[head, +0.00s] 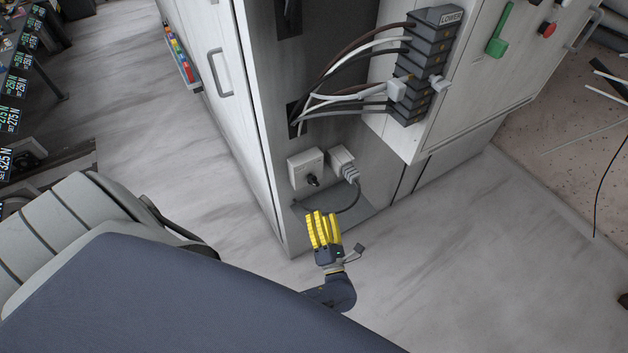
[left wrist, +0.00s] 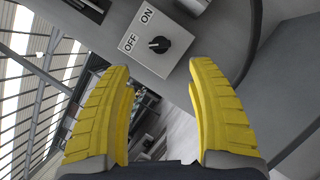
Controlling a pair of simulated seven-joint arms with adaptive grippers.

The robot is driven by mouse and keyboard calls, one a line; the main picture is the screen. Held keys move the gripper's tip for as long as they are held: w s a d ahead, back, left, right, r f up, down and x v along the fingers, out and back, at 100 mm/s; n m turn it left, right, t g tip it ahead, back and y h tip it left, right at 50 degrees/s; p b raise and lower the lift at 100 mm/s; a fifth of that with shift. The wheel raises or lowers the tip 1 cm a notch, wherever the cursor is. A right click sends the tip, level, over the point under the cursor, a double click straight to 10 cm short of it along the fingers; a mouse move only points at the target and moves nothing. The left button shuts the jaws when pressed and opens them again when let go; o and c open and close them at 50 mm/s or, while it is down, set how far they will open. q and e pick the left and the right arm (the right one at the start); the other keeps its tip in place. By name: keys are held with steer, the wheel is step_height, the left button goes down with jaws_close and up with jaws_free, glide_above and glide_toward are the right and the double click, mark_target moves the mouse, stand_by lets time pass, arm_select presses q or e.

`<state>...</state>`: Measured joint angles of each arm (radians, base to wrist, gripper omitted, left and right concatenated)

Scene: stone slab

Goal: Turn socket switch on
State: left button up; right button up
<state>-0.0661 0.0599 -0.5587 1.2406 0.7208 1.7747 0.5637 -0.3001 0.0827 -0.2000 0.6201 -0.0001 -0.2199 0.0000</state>
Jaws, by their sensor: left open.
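The socket switch (head: 306,167) is a light grey box with a black rotary knob (head: 313,180), low on the grey panel of the cabinet. In the left wrist view the switch box (left wrist: 152,32) carries the labels OFF and ON, and its black knob (left wrist: 158,45) appears turned toward OFF. My left gripper (head: 322,214) has yellow fingers and is just below and in front of the switch. In the left wrist view the left gripper (left wrist: 161,70) is open and empty, with the knob beyond the gap between its fingertips, apart from them. My right gripper is not in view.
A socket (head: 341,158) with a grey plug and cable sits right of the switch. A block of dark connectors (head: 424,65) with several cables is above. A grey ledge (head: 360,212) projects beneath. Open floor (head: 440,260) lies to the right.

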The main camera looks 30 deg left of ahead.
mark_target(314, 184)
arm_select(q)
steer(key=x, duration=1.1)
steer(key=shift+w+a, duration=0.2)
steer(key=shift+a, duration=0.05)
jaws_close()
